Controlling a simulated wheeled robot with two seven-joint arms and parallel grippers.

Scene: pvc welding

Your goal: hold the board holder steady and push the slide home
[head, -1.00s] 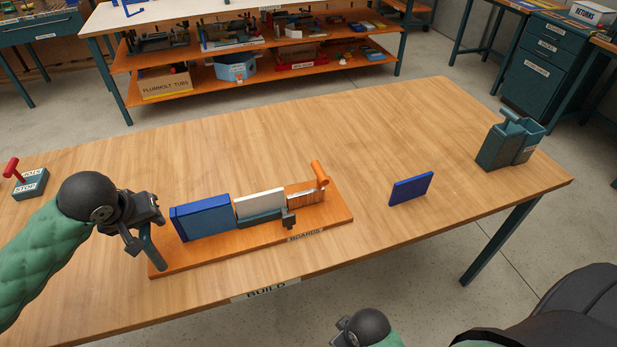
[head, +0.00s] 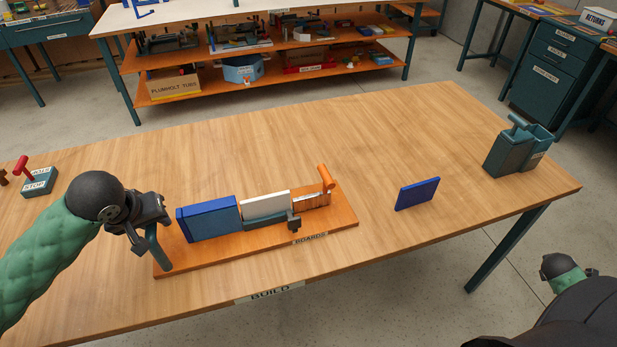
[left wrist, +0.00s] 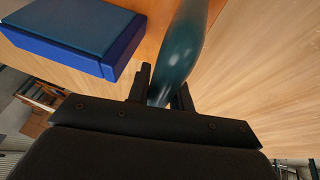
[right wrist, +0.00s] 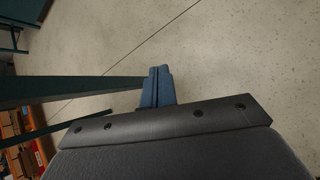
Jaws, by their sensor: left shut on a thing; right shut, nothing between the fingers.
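The board holder (head: 200,258) is a long orange base lying on the table. A blue block (head: 212,219), a white board in a grey-teal carrier (head: 265,204) and an orange slide with an upright handle (head: 327,177) stand in line on it. A teal post (head: 157,248) rises at its left end. My left gripper (head: 150,225) is shut on this post; the left wrist view shows the post (left wrist: 186,45) between the fingers, beside the blue block. My right gripper (right wrist: 157,86) is shut and empty, over the floor off the table's front right side.
A thin blue board (head: 417,194) stands alone right of the holder. A teal bin (head: 515,150) sits at the table's right end. A switch box with a red lever (head: 38,181) is at the left. The table between holder and blue board is clear.

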